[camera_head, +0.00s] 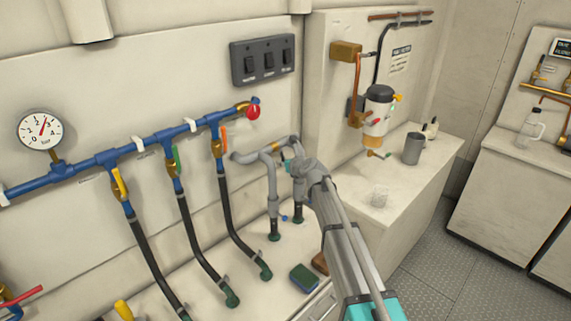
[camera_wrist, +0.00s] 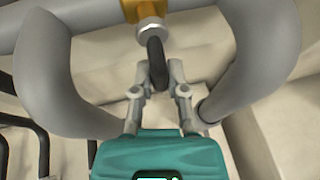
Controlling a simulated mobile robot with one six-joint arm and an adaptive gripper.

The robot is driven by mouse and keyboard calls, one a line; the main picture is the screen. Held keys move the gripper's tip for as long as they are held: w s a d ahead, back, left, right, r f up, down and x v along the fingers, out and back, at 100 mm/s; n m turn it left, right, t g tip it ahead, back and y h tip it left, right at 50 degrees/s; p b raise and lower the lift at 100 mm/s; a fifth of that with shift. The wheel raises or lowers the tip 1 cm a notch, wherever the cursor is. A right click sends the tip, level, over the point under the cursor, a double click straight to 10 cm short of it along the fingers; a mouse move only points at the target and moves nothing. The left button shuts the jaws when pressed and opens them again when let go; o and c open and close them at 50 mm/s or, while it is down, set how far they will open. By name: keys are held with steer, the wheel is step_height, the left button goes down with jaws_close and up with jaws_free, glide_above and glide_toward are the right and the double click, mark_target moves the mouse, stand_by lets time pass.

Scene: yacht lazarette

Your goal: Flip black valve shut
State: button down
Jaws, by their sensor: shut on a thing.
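The black valve handle (camera_wrist: 157,64) shows in the wrist view as a dark, rounded lever hanging below a pale metal nut (camera_wrist: 152,30) and a brass valve body (camera_wrist: 145,9). My gripper (camera_wrist: 158,76) is shut on the lever, with one finger on each side of it. In the camera_head view my gripper (camera_head: 299,165) is beside the grey pipework (camera_head: 255,154), and it hides the black handle there. A small brass part (camera_head: 275,148) shows on the grey pipe next to it.
Thick grey pipe bends (camera_wrist: 262,60) flank my gripper closely on both sides. A blue manifold (camera_head: 105,157) with yellow, green and orange levers and black hoses is at left. A sponge (camera_head: 303,278) lies below; a grey mug (camera_head: 413,148) stands on the counter at right.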

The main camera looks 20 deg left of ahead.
steer(key=c, duration=0.6)
jaws_free()
steer(key=shift+s+a+f, duration=0.1)
steer(key=shift+s+a, duration=0.1)
steer(key=shift+s, duration=0.05)
steer(key=shift+c, duration=0.2)
steer(key=shift+d, duration=0.1)
steer(key=shift+w, duration=0.15)
